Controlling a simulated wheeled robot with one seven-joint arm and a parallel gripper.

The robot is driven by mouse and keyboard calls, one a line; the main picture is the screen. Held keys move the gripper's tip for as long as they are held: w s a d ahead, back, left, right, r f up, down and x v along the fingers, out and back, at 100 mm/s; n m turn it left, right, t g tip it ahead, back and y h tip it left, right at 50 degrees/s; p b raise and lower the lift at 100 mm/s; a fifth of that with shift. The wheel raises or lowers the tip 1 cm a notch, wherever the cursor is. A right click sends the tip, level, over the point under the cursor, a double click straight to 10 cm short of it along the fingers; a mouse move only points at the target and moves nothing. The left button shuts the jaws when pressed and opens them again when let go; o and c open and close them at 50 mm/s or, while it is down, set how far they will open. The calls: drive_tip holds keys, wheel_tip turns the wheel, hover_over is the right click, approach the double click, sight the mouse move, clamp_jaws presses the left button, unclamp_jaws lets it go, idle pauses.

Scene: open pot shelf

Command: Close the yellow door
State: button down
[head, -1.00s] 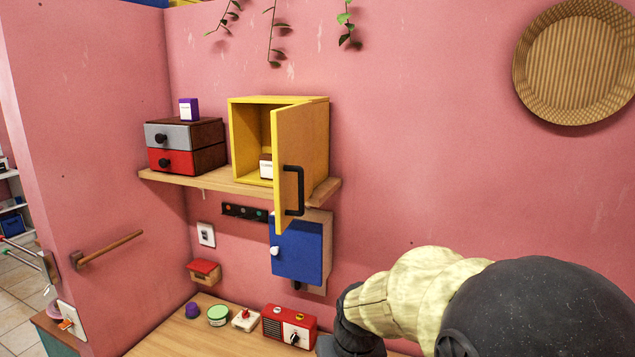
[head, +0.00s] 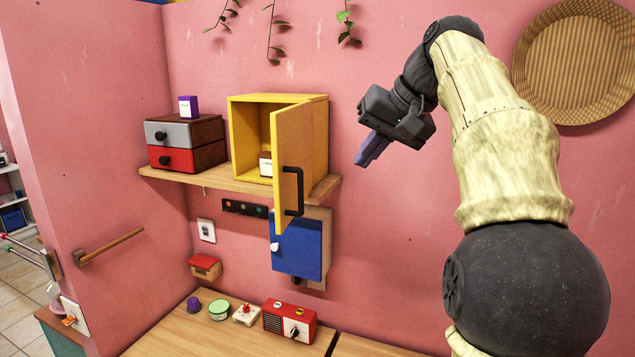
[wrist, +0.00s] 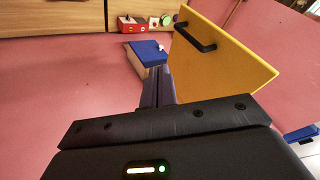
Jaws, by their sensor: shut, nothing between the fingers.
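The yellow door (head: 290,165) stands open on the yellow cabinet (head: 242,150), which sits on the wall shelf. The door swings out toward the camera, with a black bar handle (head: 294,192) on its outer face. A small box with a white label (head: 265,166) is inside the cabinet. My gripper (head: 370,150) is raised to the right of the door, apart from it, shut and empty, with its fingers pointing down and left. In the wrist view the yellow door (wrist: 228,58) and its handle (wrist: 192,32) are ahead, to the right of my shut fingers (wrist: 160,82).
A blue-doored box (head: 297,247) hangs below the shelf (head: 215,183). A two-drawer unit (head: 190,145) with a purple box (head: 188,106) on top stands left of the cabinet. A red radio (head: 289,322) is on the counter.

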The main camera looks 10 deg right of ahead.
drive_tip(key=shift+s+r, duration=0.2)
drive_tip(key=shift+r, duration=0.3)
drive_tip(key=w+a+f+p, duration=0.1)
drive_tip(key=w+a+f, duration=0.5)
drive_tip(key=a+f, duration=0.1)
drive_tip(key=shift+a+f+p, duration=0.15)
drive_tip(key=shift+f+p, duration=0.25)
drive_tip(key=shift+f, duration=0.15)
drive_tip(key=shift+w, duration=0.1)
